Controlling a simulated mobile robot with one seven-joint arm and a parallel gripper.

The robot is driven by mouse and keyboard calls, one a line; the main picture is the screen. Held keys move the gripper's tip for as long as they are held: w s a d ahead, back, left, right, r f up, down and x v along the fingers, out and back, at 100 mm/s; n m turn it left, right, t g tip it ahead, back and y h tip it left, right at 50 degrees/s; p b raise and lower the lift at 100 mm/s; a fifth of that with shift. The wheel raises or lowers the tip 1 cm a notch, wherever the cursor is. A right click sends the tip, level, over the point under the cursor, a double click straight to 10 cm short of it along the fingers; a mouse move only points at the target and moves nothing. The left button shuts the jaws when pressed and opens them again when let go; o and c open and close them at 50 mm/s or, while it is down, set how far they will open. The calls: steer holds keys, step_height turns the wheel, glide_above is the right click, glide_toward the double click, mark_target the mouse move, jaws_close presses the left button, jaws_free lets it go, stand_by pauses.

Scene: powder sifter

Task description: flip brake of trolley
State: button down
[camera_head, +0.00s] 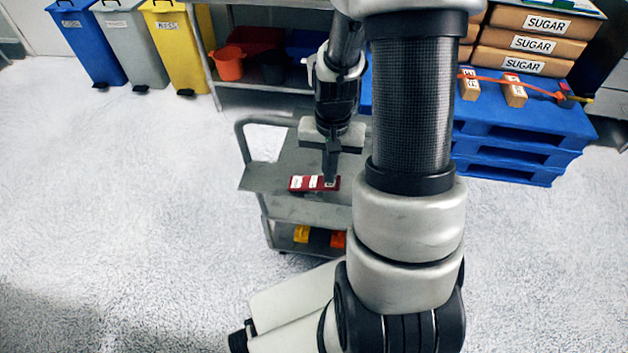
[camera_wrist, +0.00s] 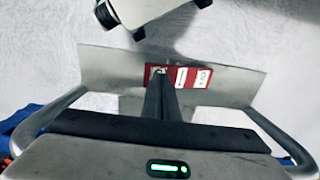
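The trolley (camera_head: 265,178) is a grey metal cart with an upper and a lower shelf and a bent tube handle. A red panel with white labels (camera_head: 300,184) lies on its top; it also shows in the wrist view (camera_wrist: 200,78). It seems to be the brake's panel; its lettering is too small to read surely. My gripper (camera_head: 331,180) points down over the panel's right part in the head view. In the wrist view its fingers (camera_wrist: 158,78) are together at the panel's left end and hide part of it. I cannot tell whether they touch it.
Yellow and orange items (camera_head: 318,237) lie on the lower shelf. Blue, grey and yellow bins (camera_head: 177,45) and a rack with an orange bucket (camera_head: 228,64) stand behind. The floor at the left is clear.

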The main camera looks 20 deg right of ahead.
steer(key=shift+f+b, duration=0.5)
steer(key=shift+f, duration=0.2)
steer(key=shift+r, duration=0.1)
steer(key=shift+r+p, duration=2.75)
steer(key=shift+r, duration=0.7)
steer(key=shift+r, duration=0.25)
step_height(320, 180, up, 12)
steer(key=n+t+p, duration=0.2)
steer(key=p, duration=0.2)
glide_above(318, 186)
steer(key=s+a+r+n+p, duration=0.1)
steer(key=s+a+r+p, duration=0.15)
steer(key=r, duration=0.75)
steer(key=s+a+r+n+t+p, duration=0.1)
steer(key=s+a+r+n+p, duration=0.1)
steer(key=s+r, duration=0.2)
steer(key=s+a+r+n+t+p, duration=0.1)
steer(key=s+a+r+t+p, duration=0.1)
steer(key=r, duration=0.8)
steer(key=shift+s+a+n+t, duration=0.35)
steer(key=shift+s+a, duration=0.4)
steer(key=shift+s, duration=0.35)
